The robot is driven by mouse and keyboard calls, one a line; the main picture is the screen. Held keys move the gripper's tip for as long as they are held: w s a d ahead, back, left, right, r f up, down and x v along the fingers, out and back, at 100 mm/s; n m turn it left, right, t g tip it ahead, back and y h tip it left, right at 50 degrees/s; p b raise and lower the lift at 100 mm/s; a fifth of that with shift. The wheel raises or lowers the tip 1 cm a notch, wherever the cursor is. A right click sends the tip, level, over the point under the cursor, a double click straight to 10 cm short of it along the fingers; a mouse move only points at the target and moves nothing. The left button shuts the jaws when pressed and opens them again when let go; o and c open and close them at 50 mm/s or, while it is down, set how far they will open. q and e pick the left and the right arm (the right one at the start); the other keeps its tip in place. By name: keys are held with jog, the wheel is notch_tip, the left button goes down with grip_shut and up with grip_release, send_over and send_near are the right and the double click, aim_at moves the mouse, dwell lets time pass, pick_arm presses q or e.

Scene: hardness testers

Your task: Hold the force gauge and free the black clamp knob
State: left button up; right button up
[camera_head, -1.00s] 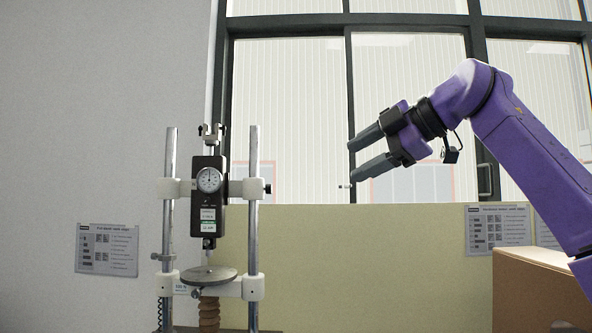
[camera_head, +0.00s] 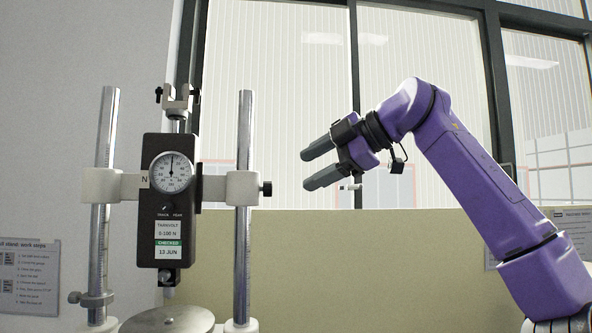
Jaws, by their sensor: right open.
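The force gauge (camera_head: 168,213) is a dark upright box with a round white dial, held between two steel posts by a white crossbar. The black clamp knob (camera_head: 266,189) sticks out at the right end of the white clamp block on the right post. My right gripper (camera_head: 306,170) is open and empty, its two dark fingers pointing left. It is to the right of the knob and slightly higher in the picture, apart from it. My left gripper is not in view.
A round metal plate (camera_head: 168,320) sits below the gauge between the posts. A smaller collar with a knob (camera_head: 75,297) is on the left post. A yellowish panel (camera_head: 370,262) stands behind, below a tall window. The space between knob and gripper looks clear.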

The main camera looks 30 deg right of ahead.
aim_at(268, 189)
jog(key=p+x, duration=0.2)
jog(key=x, duration=0.6)
jog(key=shift+a, duration=0.45)
jog(key=shift+s, duration=0.3)
jog(key=c, duration=0.4)
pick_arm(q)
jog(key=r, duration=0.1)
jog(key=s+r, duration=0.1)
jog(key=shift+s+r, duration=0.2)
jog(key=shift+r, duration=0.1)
pick_arm(e)
jog(key=shift+w+f, duration=0.1)
jog(key=shift+w, duration=0.05)
jog(key=c, duration=0.7)
